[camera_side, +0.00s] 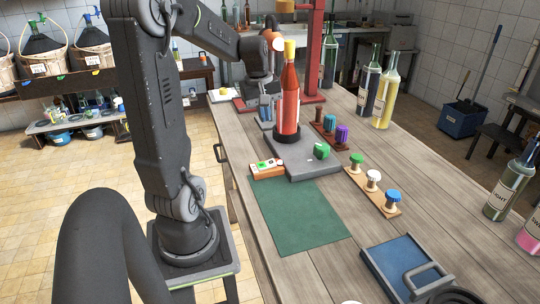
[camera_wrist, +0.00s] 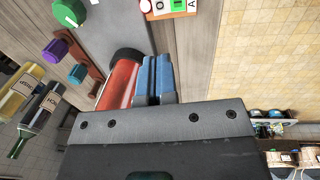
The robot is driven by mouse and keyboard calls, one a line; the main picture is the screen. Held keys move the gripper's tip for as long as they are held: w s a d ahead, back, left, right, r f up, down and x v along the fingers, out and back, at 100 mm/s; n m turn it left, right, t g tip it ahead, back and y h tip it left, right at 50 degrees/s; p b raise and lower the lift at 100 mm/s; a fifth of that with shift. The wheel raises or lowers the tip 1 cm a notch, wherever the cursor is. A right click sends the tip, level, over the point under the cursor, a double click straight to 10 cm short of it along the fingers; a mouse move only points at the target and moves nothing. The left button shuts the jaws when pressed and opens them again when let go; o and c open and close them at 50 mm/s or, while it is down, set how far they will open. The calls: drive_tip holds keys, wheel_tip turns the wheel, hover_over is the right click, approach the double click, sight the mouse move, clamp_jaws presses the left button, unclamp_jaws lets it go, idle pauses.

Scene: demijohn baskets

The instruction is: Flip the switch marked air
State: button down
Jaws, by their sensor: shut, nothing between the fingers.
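A small orange switch box (camera_side: 267,169) with a white top lies on the wooden bench, at the left front of a grey base plate. It has small green and red parts; its lettering is too small to read in the side view. I cannot make out a full "air" marking or the switch's position. My gripper (camera_side: 265,112) is shut and empty, above the bench and behind the box, apart from it. Its blue fingers (camera_wrist: 154,78) lie together.
A red bottle (camera_side: 289,95) with a yellow cap stands on the grey plate (camera_side: 310,168), close beside my fingers. A green knob (camera_side: 321,150) sits on the plate. Racks of coloured knobs (camera_side: 374,196) stand to the right. A green mat (camera_side: 296,215) in front is clear.

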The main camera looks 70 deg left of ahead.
sight(267, 163)
drive_tip(key=f, duration=0.4)
drive_tip(key=w+f, duration=0.1)
drive_tip(key=f, duration=0.9)
drive_tip(key=shift+w, duration=0.35)
drive_tip(key=shift+f, duration=0.2)
drive_tip(key=shift+s+r, duration=0.3)
drive_tip(key=shift+s, duration=0.4)
